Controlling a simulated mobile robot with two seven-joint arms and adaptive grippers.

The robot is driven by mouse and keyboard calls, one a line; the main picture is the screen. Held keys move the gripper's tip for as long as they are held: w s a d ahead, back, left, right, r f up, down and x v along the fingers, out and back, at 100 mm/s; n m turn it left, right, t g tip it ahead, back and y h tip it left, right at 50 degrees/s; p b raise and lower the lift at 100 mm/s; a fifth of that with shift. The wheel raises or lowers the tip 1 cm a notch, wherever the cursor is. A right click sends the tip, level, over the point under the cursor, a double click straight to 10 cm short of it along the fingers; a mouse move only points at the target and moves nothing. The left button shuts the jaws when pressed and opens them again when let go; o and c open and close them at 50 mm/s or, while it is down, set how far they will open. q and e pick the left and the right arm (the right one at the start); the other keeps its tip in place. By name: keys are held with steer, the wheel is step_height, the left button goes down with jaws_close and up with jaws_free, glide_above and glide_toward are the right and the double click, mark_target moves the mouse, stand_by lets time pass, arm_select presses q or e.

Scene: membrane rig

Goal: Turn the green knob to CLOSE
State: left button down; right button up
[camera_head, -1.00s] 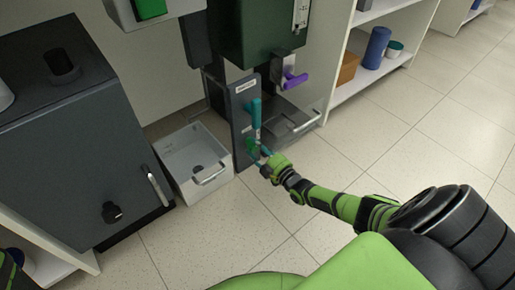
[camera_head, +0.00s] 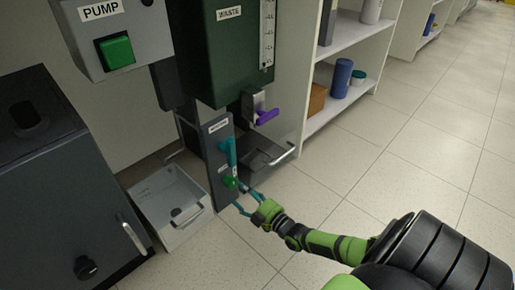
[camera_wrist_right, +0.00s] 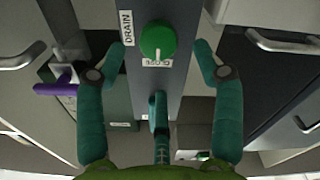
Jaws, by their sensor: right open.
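My right gripper (camera_head: 246,197) is just in front of the knob, open and empty. In the right wrist view the round knob (camera_wrist_right: 158,40) lies between the two spread teal fingertips (camera_wrist_right: 160,50), with a gap on each side. A white mark on the knob points down in that view, toward a small label whose text I cannot read. A DRAIN label (camera_wrist_right: 126,28) is beside the knob. My left gripper is not in view.
A purple-handled valve (camera_head: 266,116) hangs under the green WASTE tank (camera_head: 220,60). A grey bin (camera_head: 150,190) stands left of the panel, and a dark cabinet (camera_head: 75,165) is further left. The PUMP box with a green button (camera_head: 116,52) is above. Tiled floor in front is clear.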

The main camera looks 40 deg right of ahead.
steer(key=s, duration=0.6)
steer(key=shift+s+d, duration=0.2)
steer(key=shift+s, duration=0.1)
steer(key=shift+r, duration=0.1)
